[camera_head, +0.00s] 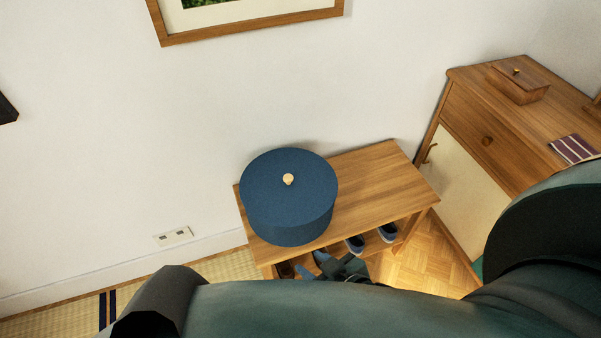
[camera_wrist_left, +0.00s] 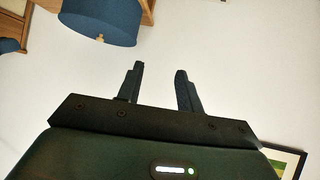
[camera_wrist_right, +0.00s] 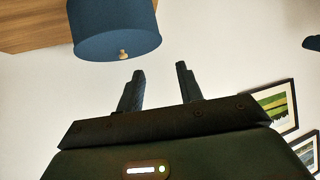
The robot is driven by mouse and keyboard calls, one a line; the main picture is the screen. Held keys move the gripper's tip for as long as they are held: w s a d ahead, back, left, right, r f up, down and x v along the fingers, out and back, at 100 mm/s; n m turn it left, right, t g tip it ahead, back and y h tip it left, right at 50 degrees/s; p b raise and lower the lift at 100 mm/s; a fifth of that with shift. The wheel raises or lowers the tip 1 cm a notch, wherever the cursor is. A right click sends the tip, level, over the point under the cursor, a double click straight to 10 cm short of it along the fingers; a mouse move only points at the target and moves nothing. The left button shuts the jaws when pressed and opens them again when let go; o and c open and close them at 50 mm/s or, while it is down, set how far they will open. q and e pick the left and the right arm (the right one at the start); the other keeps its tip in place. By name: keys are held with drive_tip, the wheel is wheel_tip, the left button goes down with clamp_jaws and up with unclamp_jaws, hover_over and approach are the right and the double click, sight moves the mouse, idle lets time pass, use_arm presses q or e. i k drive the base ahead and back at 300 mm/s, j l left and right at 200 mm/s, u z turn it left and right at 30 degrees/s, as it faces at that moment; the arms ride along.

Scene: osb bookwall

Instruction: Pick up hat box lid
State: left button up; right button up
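A round dark blue hat box (camera_head: 290,228) stands upright on a wooden bench. Its blue lid (camera_head: 265,180) is on top, with a small pale knob (camera_head: 288,179) in the middle. The seam between lid and box is hard to make out. My right gripper (camera_head: 330,268) is in front of and below the box in the head view, partly hidden by my arm. In the right wrist view its fingers (camera_wrist_right: 160,68) are apart and empty, with the lid (camera_wrist_right: 115,47) beyond them. My left gripper (camera_wrist_left: 159,70) is open and empty, with the lid (camera_wrist_left: 100,28) beyond it to the upper left.
The bench (camera_head: 375,175) has bare top to the right of the box and shoes (camera_head: 387,233) on its lower shelf. A wooden cabinet (camera_head: 465,110) with a small wooden box (camera_head: 519,84) stands at right. A wall with a framed picture (camera_head: 250,24) is behind.

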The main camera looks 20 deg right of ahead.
sight(284, 187)
drive_tip(key=i+l, duration=0.1)
drive_tip(key=l, duration=0.35)
drive_tip(key=i+l, duration=0.15)
drive_tip(key=l, duration=0.25)
drive_tip(key=i+l, duration=0.1)
drive_tip(key=l, duration=0.35)
drive_tip(key=i+l, duration=0.15)
drive_tip(key=l, duration=0.3)
